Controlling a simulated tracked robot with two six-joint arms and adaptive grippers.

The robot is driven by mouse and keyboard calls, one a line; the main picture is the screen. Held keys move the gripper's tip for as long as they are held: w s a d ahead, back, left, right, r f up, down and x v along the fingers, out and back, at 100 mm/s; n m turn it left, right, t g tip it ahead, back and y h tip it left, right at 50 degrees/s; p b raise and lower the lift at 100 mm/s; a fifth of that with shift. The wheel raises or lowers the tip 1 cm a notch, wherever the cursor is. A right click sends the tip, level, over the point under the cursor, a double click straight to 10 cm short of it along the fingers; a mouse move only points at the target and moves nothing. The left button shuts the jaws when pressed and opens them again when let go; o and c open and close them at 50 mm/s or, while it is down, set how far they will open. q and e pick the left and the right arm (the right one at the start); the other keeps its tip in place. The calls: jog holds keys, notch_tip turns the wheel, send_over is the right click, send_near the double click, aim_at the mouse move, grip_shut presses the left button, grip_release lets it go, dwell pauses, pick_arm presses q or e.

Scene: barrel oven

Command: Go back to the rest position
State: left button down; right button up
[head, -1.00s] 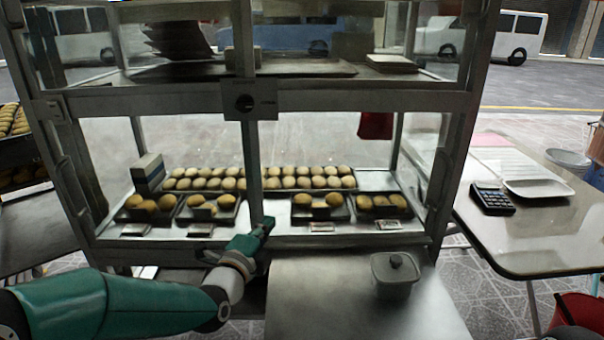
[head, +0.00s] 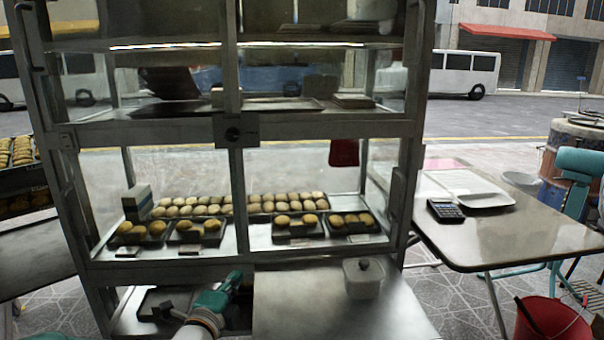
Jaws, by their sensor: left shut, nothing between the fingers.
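My left gripper (head: 234,280) comes in from the bottom of the head view, with its green arm end below the front of the display cabinet (head: 180,268). It is shut and empty, close to the left edge of the metal work surface (head: 300,312). It looks apart from the trays of buns inside the cabinet. My right gripper is outside the view.
A lidded container (head: 363,280) stands on the work surface. A table (head: 520,238) with a calculator (head: 445,210) and a white tray (head: 485,196) is at right. A red bucket (head: 553,322) sits below it. A bread rack (head: 18,178) stands at left.

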pick_arm(q)
jog(key=s+a+f+n+g, duration=0.1)
jog(key=s+f+n+g, duration=0.4)
jog(key=f, duration=0.9)
jog(key=s+f+g, duration=0.3)
jog(key=s+f, duration=0.3)
jog(key=f, duration=0.9)
jog(key=s+d+f+n+g, duration=0.1)
jog(key=s+f+n+g, duration=0.3)
jog(key=s, duration=0.5)
jog(key=s+d+f+n+g, duration=0.2)
jog(key=s+f+n, duration=0.45)
jog(key=s, duration=0.35)
jog(key=s+n+g, duration=0.2)
jog(key=s+n, duration=0.3)
jog(key=n, duration=0.1)
notch_tip(320, 180, up, 27)
jog(key=p, duration=2.7)
jog(key=shift+w+d+n, duration=0.2)
jog(key=shift+w+n, duration=0.05)
jog(key=shift+n, duration=0.2)
jog(key=shift+f, duration=0.15)
